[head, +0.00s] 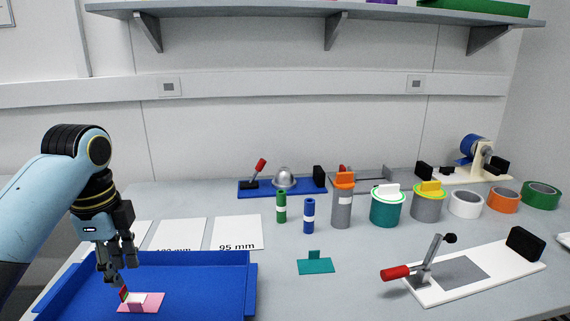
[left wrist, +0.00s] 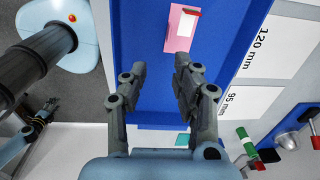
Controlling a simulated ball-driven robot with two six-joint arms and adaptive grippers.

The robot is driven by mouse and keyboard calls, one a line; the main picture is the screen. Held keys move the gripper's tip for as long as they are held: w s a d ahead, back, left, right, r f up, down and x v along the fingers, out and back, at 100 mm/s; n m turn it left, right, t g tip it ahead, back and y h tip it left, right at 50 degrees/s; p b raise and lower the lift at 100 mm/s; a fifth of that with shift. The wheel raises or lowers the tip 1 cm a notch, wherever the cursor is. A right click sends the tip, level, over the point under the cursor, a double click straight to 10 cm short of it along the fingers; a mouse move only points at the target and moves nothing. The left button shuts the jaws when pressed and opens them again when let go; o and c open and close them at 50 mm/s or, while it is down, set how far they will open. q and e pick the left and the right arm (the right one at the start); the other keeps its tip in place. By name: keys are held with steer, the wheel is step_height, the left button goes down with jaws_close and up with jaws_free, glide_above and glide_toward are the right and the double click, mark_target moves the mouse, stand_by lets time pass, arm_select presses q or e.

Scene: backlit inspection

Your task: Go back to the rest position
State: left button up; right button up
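My left gripper (head: 117,287) hangs over the blue tray (head: 215,285) in the head view, its fingers pointing down near a pink plate (head: 153,301) with a white part and a small red and green piece. In the left wrist view the two fingers (left wrist: 163,68) stand apart with nothing between them. The pink plate (left wrist: 178,38) lies beyond the fingertips there, apart from them. What looks like my right gripper (left wrist: 45,112) is small and dark at the left of that view; its fingers are too small to judge. It is not in the head view.
White sheets (head: 236,231) lie behind the tray. A green cylinder (head: 281,206), a blue cylinder (head: 309,215), lidded jars (head: 387,209) and tape rolls (head: 503,201) stand along the back. A red-handled clamp (head: 425,270) is at right. The bench around a teal plate (head: 316,266) is mostly clear.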

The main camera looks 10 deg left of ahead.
arm_select(q)
steer(key=s+d+f+n+t, duration=0.1)
steer(key=s+d+n, duration=0.2)
steer(key=s+n, duration=0.65)
steer(key=s+d+f+n+t, duration=0.1)
steer(key=s+d+n+t, duration=0.3)
steer(key=s, duration=1)
steer(key=s+a+f+n+g+b, duration=0.1)
steer(key=a+f+g, duration=0.1)
steer(key=f, duration=1.3)
steer(key=s+a+f+g+b, duration=0.1)
steer(key=a+f+b, duration=0.1)
steer(key=f, duration=1.2)
steer(key=s+a+f+g+b, duration=0.1)
steer(key=s+f+b, duration=0.1)
steer(key=s+f, duration=1.6)
steer(key=shift+s+f+g+y, duration=0.2)
steer(key=shift+f+g+y, duration=0.1)
